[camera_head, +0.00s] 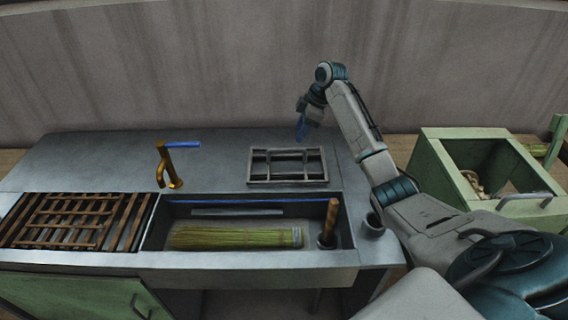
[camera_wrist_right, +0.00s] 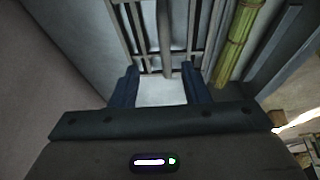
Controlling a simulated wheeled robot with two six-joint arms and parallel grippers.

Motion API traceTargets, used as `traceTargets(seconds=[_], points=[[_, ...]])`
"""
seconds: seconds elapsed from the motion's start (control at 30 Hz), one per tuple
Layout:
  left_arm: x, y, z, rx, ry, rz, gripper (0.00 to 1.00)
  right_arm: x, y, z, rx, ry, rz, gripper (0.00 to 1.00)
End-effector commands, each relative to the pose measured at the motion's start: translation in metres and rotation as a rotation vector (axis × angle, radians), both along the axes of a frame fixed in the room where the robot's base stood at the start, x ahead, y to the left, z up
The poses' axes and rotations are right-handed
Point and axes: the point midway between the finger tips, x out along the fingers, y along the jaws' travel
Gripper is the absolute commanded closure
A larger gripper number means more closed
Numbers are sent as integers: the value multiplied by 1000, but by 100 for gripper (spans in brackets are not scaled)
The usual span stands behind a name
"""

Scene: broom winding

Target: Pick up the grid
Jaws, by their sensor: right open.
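The grid (camera_head: 287,181) is a grey metal frame with crossing bars. It lies flat on the counter behind the sink, right of the tap. In the right wrist view the grid (camera_wrist_right: 165,42) fills the top middle, ahead of the fingertips. My right gripper (camera_head: 302,130) is above and behind the grid's right end, fingers pointing down. The right wrist view shows its two blue fingers (camera_wrist_right: 160,76) apart with nothing between them but the counter surface beyond. My left gripper is not in view.
The sink (camera_head: 150,232) holds a straw bundle (camera_head: 225,237) and an upright wooden handle (camera_head: 330,220). A brass tap (camera_head: 168,167) stands left of the grid. A wooden slatted rack (camera_head: 70,222) lies at the left, a green box (camera_head: 435,165) at the right. The back-left counter is clear.

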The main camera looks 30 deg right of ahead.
Motion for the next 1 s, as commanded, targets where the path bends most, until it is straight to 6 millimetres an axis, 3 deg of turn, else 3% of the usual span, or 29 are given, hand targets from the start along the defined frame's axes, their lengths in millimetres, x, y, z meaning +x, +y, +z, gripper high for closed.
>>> traceTargets(seconds=[0.13,0.4,0.73,1.0], points=[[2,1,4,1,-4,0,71,-3,8,-8,27,29,18,58],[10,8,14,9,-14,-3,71,5,20,-44,24,28,15,58],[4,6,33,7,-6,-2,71,15,36,-73,26,29,16,58],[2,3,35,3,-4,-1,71,20,42,-97,22,25,16,58]])
